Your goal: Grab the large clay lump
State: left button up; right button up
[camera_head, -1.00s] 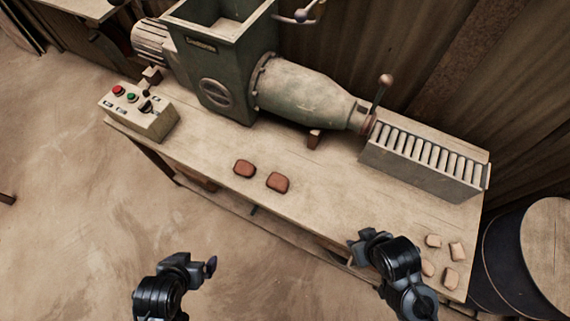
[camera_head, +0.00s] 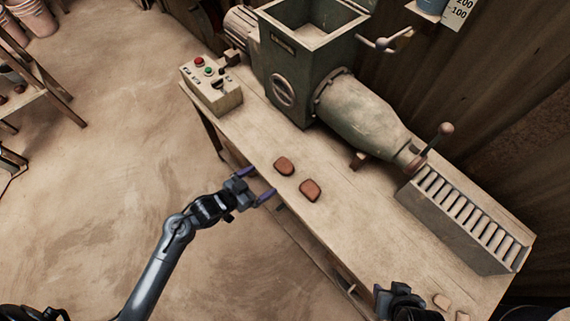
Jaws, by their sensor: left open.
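Two reddish-brown clay lumps lie side by side on the wooden table. The left lump (camera_head: 284,165) looks slightly smaller than the right lump (camera_head: 310,190). My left gripper (camera_head: 257,184) is open and empty at the table's front edge, just left of the lumps, with its two purple-tipped fingers apart and pointing toward them. It touches neither lump. My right gripper (camera_head: 384,297) shows only in part at the bottom, near the table's front right; its fingers are not clear.
A green extruder machine (camera_head: 315,75) stands along the table's back, with a roller rack (camera_head: 462,225) at its right end. A control box (camera_head: 212,88) sits at the left end. The table (camera_head: 365,225) is clear around the lumps.

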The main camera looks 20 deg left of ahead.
aim_at(280, 168)
pick_arm(q)
jog(key=b+x, duration=0.1)
jog(key=x, duration=0.3)
jog(key=shift+w+d, duration=0.2)
jog(key=shift+w, duration=0.05)
jog(key=shift+b+x, duration=0.4)
jog(key=shift+x, duration=0.65)
jog(key=shift+b+x, duration=0.55)
jog(key=shift+x, duration=1.4)
jog(key=shift+w+a, duration=0.1)
jog(key=c, duration=1.1)
jog(key=shift+r, duration=0.1)
jog(key=shift+c, duration=0.2)
jog(key=shift+r, duration=0.1)
